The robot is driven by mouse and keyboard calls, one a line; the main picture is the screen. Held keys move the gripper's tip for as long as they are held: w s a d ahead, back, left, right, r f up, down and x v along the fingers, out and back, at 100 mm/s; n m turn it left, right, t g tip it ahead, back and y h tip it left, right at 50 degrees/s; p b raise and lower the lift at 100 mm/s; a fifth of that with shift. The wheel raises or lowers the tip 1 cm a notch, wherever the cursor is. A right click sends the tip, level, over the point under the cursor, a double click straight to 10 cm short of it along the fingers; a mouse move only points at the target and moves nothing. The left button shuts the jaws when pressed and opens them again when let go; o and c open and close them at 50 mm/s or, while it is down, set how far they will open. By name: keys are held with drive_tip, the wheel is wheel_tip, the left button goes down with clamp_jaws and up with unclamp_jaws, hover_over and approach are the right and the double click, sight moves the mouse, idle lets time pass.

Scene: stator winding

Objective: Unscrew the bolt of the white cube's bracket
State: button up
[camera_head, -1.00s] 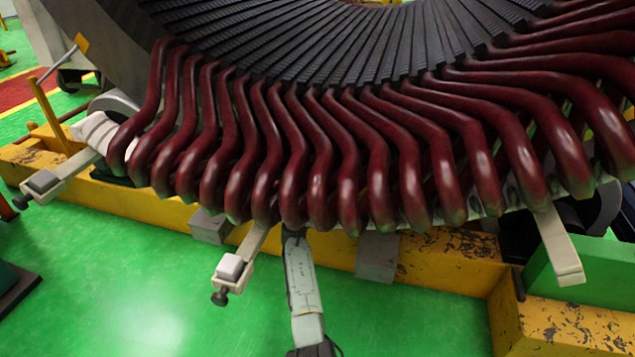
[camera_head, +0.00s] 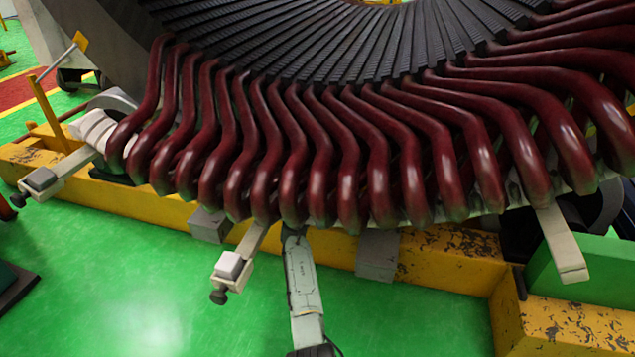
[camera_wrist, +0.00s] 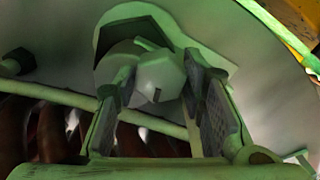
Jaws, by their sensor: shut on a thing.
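In the wrist view, my gripper (camera_wrist: 160,88) has its two dark, ridged pads on either side of a pale, faceted bolt head (camera_wrist: 158,72). The gripper is shut on this bolt. The bolt sits against a pale, angular piece (camera_wrist: 140,18) on a larger curved plate. In the head view, a white cube (camera_head: 229,265) sits near the outer end of a pale bracket arm (camera_head: 251,242), with a dark knob (camera_head: 219,297) below it. The bracket's inner end is hidden under the red coils. My gripper is hidden there too.
Red coil ends (camera_head: 290,180) hang close above my arm. A yellow beam (camera_head: 340,252) with grey blocks (camera_head: 377,256) runs behind. Another bracket (camera_head: 562,250) stands at right, and one with a grey cube (camera_head: 40,180) at left. The green floor in front is clear.

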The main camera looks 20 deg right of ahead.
drive_tip(key=n+p, duration=0.3)
drive_tip(key=n, duration=1.9)
drive_tip(key=shift+r+p, duration=0.2)
drive_tip(key=shift+p, duration=0.1)
drive_tip(key=shift+n, duration=0.3)
drive_tip(key=o, duration=1.1)
drive_tip(key=shift+o, duration=0.2)
drive_tip(key=shift+f, duration=0.1)
